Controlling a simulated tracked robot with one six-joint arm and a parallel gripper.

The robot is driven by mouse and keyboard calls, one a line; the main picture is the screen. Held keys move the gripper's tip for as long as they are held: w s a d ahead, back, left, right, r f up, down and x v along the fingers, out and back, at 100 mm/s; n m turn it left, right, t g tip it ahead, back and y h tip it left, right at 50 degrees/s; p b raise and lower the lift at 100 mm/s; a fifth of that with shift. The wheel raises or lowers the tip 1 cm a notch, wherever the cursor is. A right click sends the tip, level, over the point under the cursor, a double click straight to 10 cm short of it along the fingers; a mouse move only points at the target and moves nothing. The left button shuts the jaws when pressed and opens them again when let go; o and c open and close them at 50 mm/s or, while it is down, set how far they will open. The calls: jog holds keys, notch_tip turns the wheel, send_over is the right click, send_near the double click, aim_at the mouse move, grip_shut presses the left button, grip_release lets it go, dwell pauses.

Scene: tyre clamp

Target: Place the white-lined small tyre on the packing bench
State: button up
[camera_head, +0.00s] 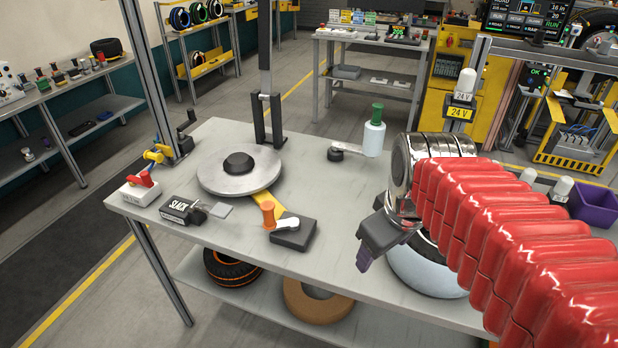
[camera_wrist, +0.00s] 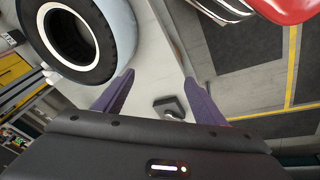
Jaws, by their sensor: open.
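A black tyre (camera_wrist: 112,45) with a white ring around its hole shows at the upper left of the wrist view, cut by the frame edge. A pale band runs along its outer side. In the head view a pale rounded tyre (camera_head: 425,272) sits at the right of the grey bench (camera_head: 330,195), partly hidden by my red-sleeved arm; it looks like the same one. My gripper (camera_head: 368,255) hangs over the bench, left of this tyre. Its purple fingers (camera_wrist: 155,85) are apart with nothing between them.
On the bench are a round metal plate (camera_head: 235,175), a dark block with an orange knob (camera_head: 292,235), a SLACK box (camera_head: 180,211) and a green-capped bottle (camera_head: 374,138). An orange-lined tyre (camera_head: 230,270) and a brown ring (camera_head: 315,305) lie on the shelf below.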

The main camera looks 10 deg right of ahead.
jog(key=s+a+m+t, duration=0.2)
jog(key=s+a+m, duration=0.1)
jog(key=a, duration=0.4)
jog(key=shift+m+y, duration=0.4)
jog(key=shift+m, duration=0.1)
